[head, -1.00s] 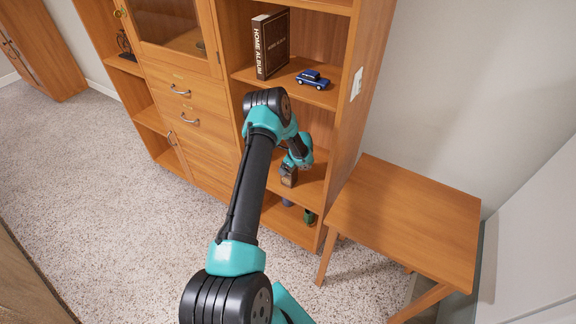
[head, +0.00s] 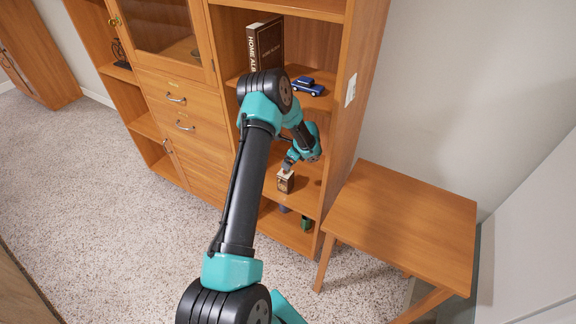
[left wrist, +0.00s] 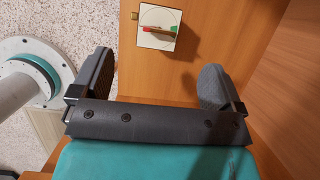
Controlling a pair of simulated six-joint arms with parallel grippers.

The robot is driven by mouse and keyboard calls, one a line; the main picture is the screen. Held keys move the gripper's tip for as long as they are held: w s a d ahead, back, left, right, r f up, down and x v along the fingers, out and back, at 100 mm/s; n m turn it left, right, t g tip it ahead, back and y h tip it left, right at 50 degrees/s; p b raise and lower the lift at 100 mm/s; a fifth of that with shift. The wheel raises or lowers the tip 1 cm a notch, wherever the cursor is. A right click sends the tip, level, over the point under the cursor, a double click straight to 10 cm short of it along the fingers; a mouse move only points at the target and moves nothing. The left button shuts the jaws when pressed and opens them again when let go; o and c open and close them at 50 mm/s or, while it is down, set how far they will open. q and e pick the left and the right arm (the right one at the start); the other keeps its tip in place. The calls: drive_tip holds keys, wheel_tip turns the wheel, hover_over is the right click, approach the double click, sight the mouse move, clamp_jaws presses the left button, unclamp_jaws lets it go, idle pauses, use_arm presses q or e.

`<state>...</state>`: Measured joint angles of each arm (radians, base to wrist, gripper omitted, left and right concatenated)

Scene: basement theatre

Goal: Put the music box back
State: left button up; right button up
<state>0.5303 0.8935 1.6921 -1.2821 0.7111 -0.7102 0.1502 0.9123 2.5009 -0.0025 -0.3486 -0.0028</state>
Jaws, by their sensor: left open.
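The music box (head: 285,182) is a small dark brown box with a pale top. It stands upright on a lower shelf of the wooden cabinet, near the shelf's front edge. In the left wrist view the music box (left wrist: 157,40) shows its white top with a circle, a small red and green piece and a brass bit at its left side. My left gripper (head: 288,163) is just above and behind it in the head view. In the left wrist view my left gripper (left wrist: 157,72) has its fingers wide apart with nothing between them, and the box lies beyond them. My right gripper is out of view.
The shelf above holds a dark album (head: 265,45) and a blue toy car (head: 307,86). A green item (head: 306,223) stands on the bottom shelf. A bare wooden table (head: 400,220) stands right of the cabinet (head: 345,130). The carpet is clear.

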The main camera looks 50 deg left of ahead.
use_arm(q)
drive_tip(key=shift+v, duration=0.9)
drive_tip(key=shift+f, duration=0.1)
